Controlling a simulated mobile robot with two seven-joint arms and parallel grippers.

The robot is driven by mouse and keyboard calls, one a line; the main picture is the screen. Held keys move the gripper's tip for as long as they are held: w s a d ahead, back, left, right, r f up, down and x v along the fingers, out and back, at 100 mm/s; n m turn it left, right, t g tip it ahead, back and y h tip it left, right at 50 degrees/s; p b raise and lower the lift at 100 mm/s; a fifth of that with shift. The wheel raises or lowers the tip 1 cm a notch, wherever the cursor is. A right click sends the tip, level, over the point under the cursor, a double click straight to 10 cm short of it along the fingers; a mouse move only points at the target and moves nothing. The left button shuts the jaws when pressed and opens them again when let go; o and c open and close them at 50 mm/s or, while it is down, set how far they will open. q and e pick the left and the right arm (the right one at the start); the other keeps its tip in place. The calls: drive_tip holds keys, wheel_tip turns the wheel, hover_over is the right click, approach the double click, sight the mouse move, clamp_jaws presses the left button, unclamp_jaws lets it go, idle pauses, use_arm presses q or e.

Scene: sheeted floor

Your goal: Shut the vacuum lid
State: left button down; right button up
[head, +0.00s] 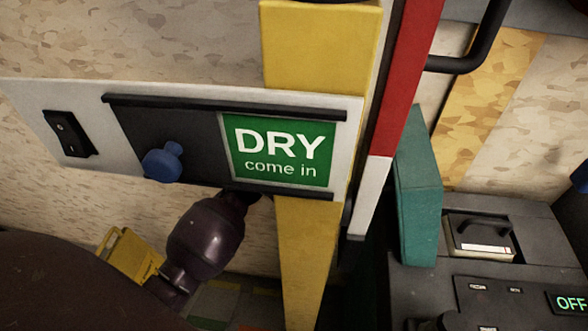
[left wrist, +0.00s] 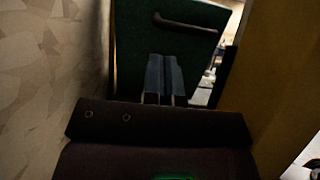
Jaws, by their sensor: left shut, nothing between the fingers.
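The vacuum (head: 412,285) appears to be the dark grey machine at lower right in the head view, with a lit OFF display. A teal slab (head: 416,190) stands upright at its left edge and looks like the lid, raised. In the left wrist view a dark green panel (left wrist: 135,50) with a black bar handle, probably the same lid, fills the background. My left gripper (left wrist: 163,65) is shut and empty in front of that panel; I cannot tell whether it touches. In the head view its fingers are hidden behind the sign board. My right gripper is not in view.
A white board (head: 25,98) with a switch, blue knob and green DRY sign (head: 278,150) hangs above my left arm. A yellow post (head: 315,45) and a red-and-white post (head: 402,90) stand between my left arm and the machine. A yellow floor sign (head: 130,258) is at lower left.

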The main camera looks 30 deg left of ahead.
use_arm(q)
drive_tip(key=x, duration=0.7)
drive_tip(key=shift+p, duration=0.3)
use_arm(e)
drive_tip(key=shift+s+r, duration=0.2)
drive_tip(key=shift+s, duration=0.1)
use_arm(q)
drive_tip(key=shift+d, duration=0.15)
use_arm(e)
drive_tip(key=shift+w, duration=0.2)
